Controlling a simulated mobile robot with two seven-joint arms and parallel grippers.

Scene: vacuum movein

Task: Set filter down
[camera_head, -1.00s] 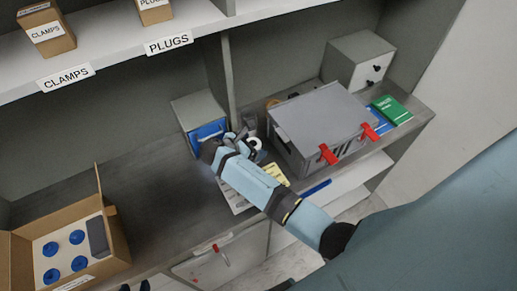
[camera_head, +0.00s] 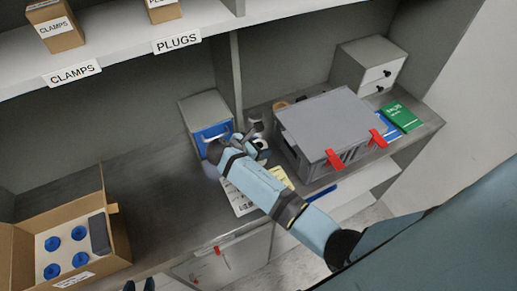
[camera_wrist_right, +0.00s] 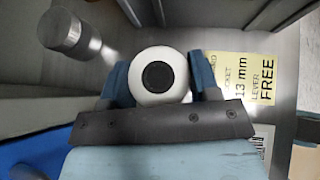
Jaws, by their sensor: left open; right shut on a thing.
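The filter, a white cylinder with a black round centre, shows between the blue fingers of my right gripper in the right wrist view (camera_wrist_right: 158,72). My right gripper (camera_wrist_right: 158,80) is shut on it. In the head view the white filter (camera_head: 262,144) is small and partly hidden by my right gripper (camera_head: 254,141), low over the worktop between the blue-fronted box and the grey case. I cannot tell whether the filter touches the surface. My left gripper (camera_head: 138,286) shows only its dark fingertips at the bottom edge, apart and empty.
A grey box with a blue front (camera_head: 206,108) stands left of the right gripper, the grey case (camera_head: 322,125) with red latches right. A metal cylinder (camera_wrist_right: 75,35) stands close by. A yellow note (camera_wrist_right: 255,75) lies beside. The worktop's left middle (camera_head: 150,190) is clear; an open carton (camera_head: 118,235) is further left.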

